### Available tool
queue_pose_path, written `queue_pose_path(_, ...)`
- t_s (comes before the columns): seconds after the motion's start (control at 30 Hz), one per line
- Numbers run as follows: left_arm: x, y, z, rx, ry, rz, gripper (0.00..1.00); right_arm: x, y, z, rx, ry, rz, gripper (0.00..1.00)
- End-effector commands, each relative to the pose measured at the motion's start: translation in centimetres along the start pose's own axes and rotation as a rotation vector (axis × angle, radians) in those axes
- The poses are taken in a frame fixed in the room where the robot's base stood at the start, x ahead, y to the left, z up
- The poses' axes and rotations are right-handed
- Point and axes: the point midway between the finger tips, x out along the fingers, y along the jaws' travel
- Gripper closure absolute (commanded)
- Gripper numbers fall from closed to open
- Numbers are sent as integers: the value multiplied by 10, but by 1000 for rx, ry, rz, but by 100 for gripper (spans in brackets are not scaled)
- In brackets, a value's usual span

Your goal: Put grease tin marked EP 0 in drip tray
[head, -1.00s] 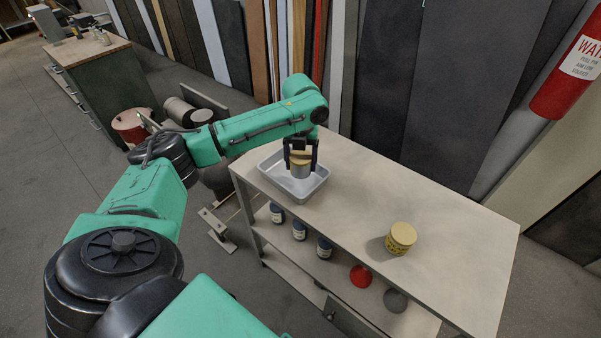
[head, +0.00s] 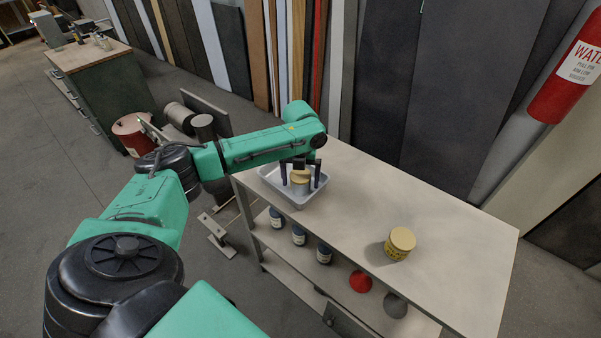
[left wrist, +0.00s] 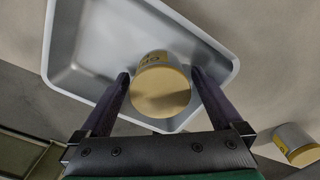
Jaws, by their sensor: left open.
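A grease tin with a tan-yellow lid and grey body (head: 299,180) is in the grey drip tray (head: 266,184) at the table's far left end. It also shows in the left wrist view (left wrist: 160,90), where its marking is only partly readable. My left gripper (head: 301,170) is open above the tray, with one finger on each side of the tin. In the left wrist view, small gaps show between the fingers (left wrist: 160,76) and the tin. My right gripper is not in view.
Another yellow-lidded tin (head: 398,243) stands on the table (head: 440,240) at the right. Several dark bottles (head: 299,235), a red item (head: 360,282) and a grey item (head: 396,304) are on the lower shelf. The tabletop's middle is clear.

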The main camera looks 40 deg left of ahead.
Motion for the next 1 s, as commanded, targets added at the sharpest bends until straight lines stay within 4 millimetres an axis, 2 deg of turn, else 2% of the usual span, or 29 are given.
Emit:
queue_pose_path(0.17,-35,-1,2,1,-6,-5,0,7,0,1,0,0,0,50)
queue_pose_path(0.4,-98,-1,1,0,-4,-4,0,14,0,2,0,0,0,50)
queue_pose_path(0.5,-113,0,1,0,-3,-2,0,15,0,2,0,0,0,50)
queue_pose_path(0.63,-119,0,0,-1,0,-1,0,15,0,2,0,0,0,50)
queue_pose_path(1.0,-118,0,0,0,0,-1,0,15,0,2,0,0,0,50)
